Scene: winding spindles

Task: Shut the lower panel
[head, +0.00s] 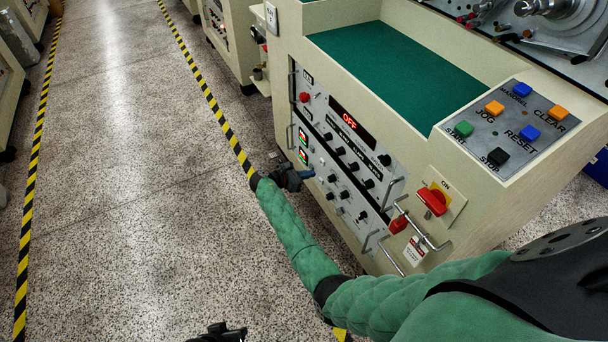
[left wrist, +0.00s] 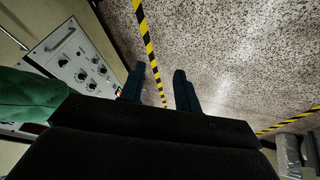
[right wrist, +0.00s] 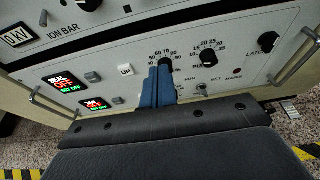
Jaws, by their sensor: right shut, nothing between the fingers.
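The lower panel (head: 333,188) is a light grey front plate with black knobs, lit displays and a bar handle at each end, set in the beige machine cabinet. The right wrist view shows it close up (right wrist: 130,85). My right gripper (head: 311,173) is at its front, fingers shut together and empty. In the right wrist view its fingertips (right wrist: 164,64) cover part of a knob dial; whether they touch the panel I cannot tell. Any gap around the panel is also hard to judge. My left gripper (left wrist: 159,77) is open and empty over the floor, low in the head view (head: 218,333).
An upper panel (head: 350,128) with an OFF display sits above. A red switch (head: 431,202) and a button console (head: 508,128) are at the right, past metal handles. The speckled floor (head: 130,200) at left is clear, with striped tape (head: 208,95).

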